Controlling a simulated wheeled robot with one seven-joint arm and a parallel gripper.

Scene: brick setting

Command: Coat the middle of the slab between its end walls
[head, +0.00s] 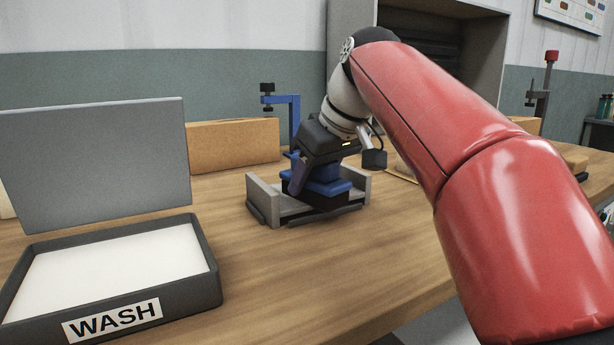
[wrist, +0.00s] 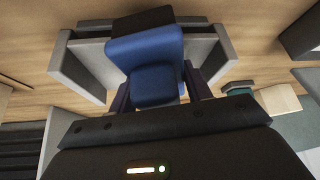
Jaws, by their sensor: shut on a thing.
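The grey slab with an upright wall at each end (head: 262,200) sits on a dark base on the wooden bench, in the middle of the head view. It also shows in the wrist view (wrist: 83,68). My gripper (head: 318,180) is over the slab, between the end walls. It is shut on a blue block-like tool (head: 328,187), which fills the space between the fingers in the wrist view (wrist: 154,84). The tool is low over the slab's middle; I cannot tell whether it touches. The slab's surface beneath it is mostly hidden, so any coating cannot be made out.
A dark-rimmed tray marked WASH (head: 214,267) with a white inside is at the front left. A grey panel (head: 95,165) stands behind it. A cardboard-coloured box (head: 235,145) and a blue clamp-like stand (head: 294,112) are behind the slab. The bench in front of the slab is clear.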

